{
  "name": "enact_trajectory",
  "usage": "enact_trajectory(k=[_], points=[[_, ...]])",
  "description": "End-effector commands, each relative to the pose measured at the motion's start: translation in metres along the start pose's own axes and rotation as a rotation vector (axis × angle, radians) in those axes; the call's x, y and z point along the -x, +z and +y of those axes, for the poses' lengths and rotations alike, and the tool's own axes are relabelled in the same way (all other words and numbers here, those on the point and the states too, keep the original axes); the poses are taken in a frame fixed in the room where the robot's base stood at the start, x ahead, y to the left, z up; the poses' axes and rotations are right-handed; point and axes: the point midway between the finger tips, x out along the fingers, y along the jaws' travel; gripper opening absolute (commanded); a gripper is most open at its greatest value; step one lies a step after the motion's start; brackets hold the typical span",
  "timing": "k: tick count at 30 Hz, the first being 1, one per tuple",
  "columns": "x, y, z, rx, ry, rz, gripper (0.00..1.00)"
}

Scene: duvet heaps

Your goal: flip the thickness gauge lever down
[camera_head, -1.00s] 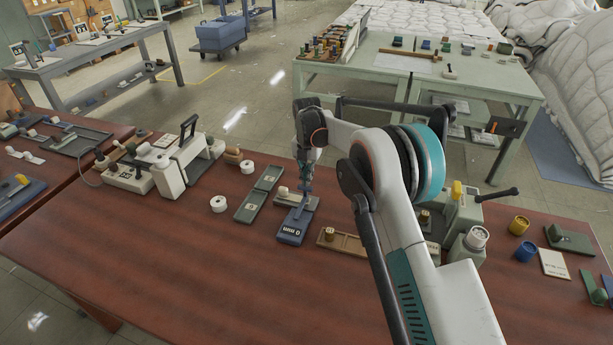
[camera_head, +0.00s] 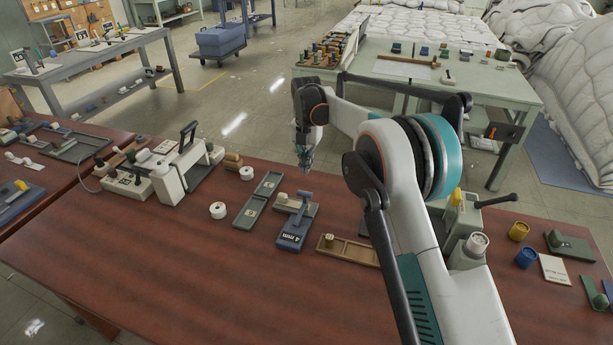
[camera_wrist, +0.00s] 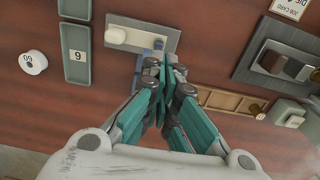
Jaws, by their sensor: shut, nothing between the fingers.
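The thickness gauge (camera_head: 293,238) is a blue block with a white marking on its face, lying on the brown table. Its blue lever (camera_head: 304,205) has a short crossbar and rises from the far end of the block, so it looks raised; its exact tilt is hard to tell. My gripper (camera_head: 305,168) points down, shut and empty, above and beyond the lever in the head view, with a visible gap. In the wrist view my gripper (camera_wrist: 163,68) covers most of the gauge; part of the blue lever (camera_wrist: 138,72) shows beside the fingers.
A grey-green plate with a pale knob (camera_head: 283,199) lies just behind the gauge. Green trays (camera_head: 250,212) and a white roll (camera_head: 218,210) are to the left. A wooden tray (camera_head: 350,252) is to the right. The table front is clear.

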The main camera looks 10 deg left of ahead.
Motion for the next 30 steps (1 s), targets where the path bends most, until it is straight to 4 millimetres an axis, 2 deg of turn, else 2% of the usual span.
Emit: enact_trajectory(k=[3, 9, 23, 26, 30], points=[[0.020, 0.000, 0.000, 0.000, 0.000, 0.000, 0.00], [0.037, 0.000, 0.000, 0.000, 0.000, 0.000, 0.00], [0.044, 0.000, -0.003, -0.016, 0.003, -0.004, 0.00], [0.057, 0.002, -0.011, -0.078, 0.015, -0.018, 0.00], [0.092, 0.004, -0.035, -0.253, 0.055, -0.057, 0.00]])
